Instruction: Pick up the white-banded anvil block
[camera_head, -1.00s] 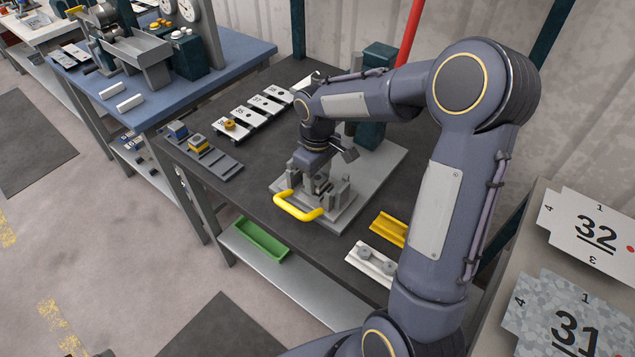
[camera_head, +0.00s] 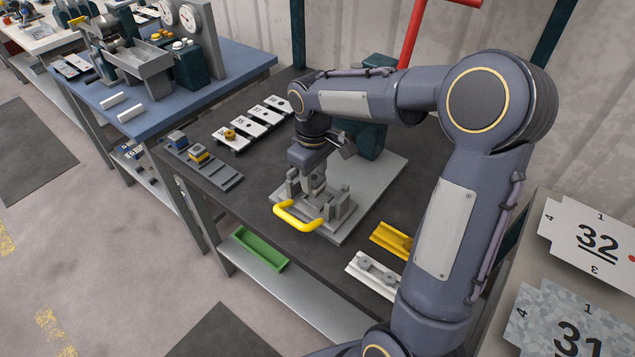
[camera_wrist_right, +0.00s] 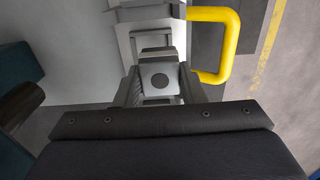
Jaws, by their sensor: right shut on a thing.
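My right gripper (camera_head: 313,184) points down over the grey bender (camera_head: 338,213) with the yellow handle (camera_head: 298,216). No white band can be made out on this block from here. I cannot tell whether it is clear of the bender. A blue-banded block (camera_head: 177,139) and a yellow-banded block (camera_head: 198,154) sit on a dark grey rack (camera_head: 224,178) at the left of the table. My left gripper is not in view.
Numbered white plates (camera_head: 255,117) lie behind the rack. A yellow channel piece (camera_head: 391,240) and a white holder (camera_head: 372,275) lie at the front right. A green tray (camera_head: 260,249) is on the lower shelf. Dark tabletop between rack and bender is clear.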

